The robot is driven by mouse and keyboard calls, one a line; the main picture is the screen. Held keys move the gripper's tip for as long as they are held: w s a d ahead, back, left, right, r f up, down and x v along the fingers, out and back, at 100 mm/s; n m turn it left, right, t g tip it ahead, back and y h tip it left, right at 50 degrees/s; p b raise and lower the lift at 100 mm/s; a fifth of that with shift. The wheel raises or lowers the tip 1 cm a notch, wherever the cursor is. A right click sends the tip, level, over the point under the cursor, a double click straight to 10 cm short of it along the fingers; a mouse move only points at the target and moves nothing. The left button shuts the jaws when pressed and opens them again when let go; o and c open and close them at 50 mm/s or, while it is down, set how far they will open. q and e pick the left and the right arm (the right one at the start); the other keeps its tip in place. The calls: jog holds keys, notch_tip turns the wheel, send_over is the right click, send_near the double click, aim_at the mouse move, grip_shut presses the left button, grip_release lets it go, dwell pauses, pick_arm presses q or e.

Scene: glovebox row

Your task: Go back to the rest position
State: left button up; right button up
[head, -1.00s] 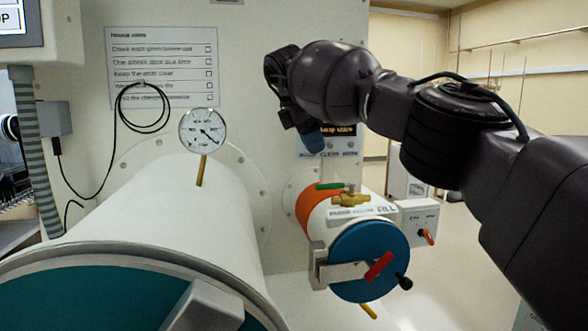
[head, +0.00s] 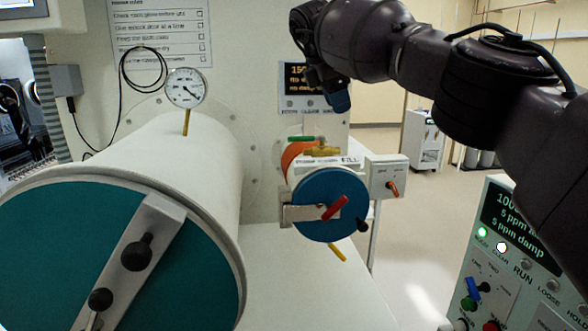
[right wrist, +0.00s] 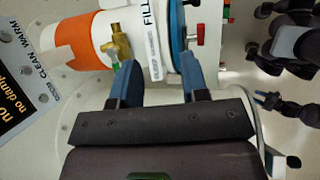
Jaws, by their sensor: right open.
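My right arm comes in from the right in the head view. Its gripper (head: 337,98) hangs in front of the panel, above the small chamber with the blue round door (head: 318,190). In the right wrist view my right gripper (right wrist: 156,78) has its two blue fingers apart, with nothing held between them. The small chamber, with an orange band (right wrist: 82,42) and a brass valve (right wrist: 117,42), lies beyond the fingertips. I cannot tell how close the fingers are to it. My left gripper is not in the head view.
A large white cylinder with a teal door (head: 40,255) fills the left. A gauge (head: 186,87) stands on it. A control console (head: 510,260) stands at lower right, below my right arm. A small switch box (head: 386,176) is beside the blue door. Open floor (head: 420,225) shows behind.

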jog(key=a+r+n+t+y, duration=0.25)
jog(key=a+n+y, duration=0.8)
jog(key=a, duration=0.75)
jog(key=s+a+f+n+g+y, duration=0.25)
jog(key=s+a+n+y, duration=0.35)
jog(key=s+a+y, duration=0.55)
jog(key=d+f+m+t+h, duration=1.1)
jog(key=d+f+m+t, duration=0.4)
jog(key=d+f+m, duration=1.35)
jog(key=s+d+f+m+g+h, duration=0.1)
jog(key=s+d+f+m+h, duration=0.1)
jog(key=s+d+f, duration=0.6)
jog(key=s+d+f+m+g+h, duration=0.1)
jog(key=s+d+f+m+h, duration=0.3)
jog(key=f, duration=0.6)
jog(key=s+d+f+g, duration=0.2)
jog(key=s+d+f, duration=0.1)
jog(key=s+f, duration=0.4)
jog(key=s+d+f+g+h, duration=0.1)
jog(key=s+d+f, duration=0.3)
jog(key=s, duration=0.8)
notch_tip(320, 180, down, 3)
jog(key=shift+r+m+g, duration=0.1)
jog(key=shift+m+g, duration=0.2)
jog(key=shift+g, duration=0.3)
